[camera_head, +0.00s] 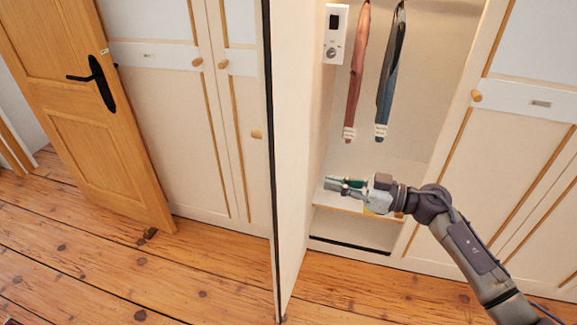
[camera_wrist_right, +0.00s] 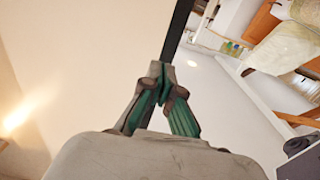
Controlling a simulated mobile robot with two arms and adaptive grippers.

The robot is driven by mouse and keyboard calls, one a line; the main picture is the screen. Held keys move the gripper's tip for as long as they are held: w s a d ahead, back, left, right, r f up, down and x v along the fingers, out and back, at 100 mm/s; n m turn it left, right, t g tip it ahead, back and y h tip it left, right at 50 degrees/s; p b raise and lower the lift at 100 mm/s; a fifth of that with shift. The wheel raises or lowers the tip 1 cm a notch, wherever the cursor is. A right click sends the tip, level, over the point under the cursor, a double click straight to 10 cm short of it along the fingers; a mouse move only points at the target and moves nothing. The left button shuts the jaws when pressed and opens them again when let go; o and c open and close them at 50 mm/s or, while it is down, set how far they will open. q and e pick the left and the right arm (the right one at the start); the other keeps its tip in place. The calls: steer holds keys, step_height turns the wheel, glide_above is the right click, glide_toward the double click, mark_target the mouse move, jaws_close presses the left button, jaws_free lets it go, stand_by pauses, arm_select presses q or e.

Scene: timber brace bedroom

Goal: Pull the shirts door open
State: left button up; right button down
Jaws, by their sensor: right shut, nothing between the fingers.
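The shirts door (camera_head: 296,150) stands wide open in the head view, a tall cream panel with a dark free edge jutting toward me. Behind it the wardrobe interior (camera_head: 400,150) is exposed, with a reddish shirt (camera_head: 357,75) and a blue-grey shirt (camera_head: 390,75) hanging. My right gripper (camera_head: 330,183) is in front of the opening, fingertips pointing left at the door's inner face; I cannot tell if they touch it. In the wrist view the right gripper (camera_wrist_right: 163,75) is shut and empty, near a dark edge strip beside a cream panel (camera_wrist_right: 70,60). My left gripper is not in view.
A white box with a dial (camera_head: 336,34) is fixed high inside the opening. Closed cream wardrobe doors stand left (camera_head: 160,130) and right (camera_head: 500,165). A wooden room door (camera_head: 85,110) is at far left. The plank floor (camera_head: 150,270) in front is clear.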

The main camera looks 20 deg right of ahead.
mark_target(276, 170)
steer(key=p+x, duration=0.2)
steer(key=x, duration=0.9)
steer(key=shift+w+a, duration=0.2)
steer(key=shift+a, duration=0.05)
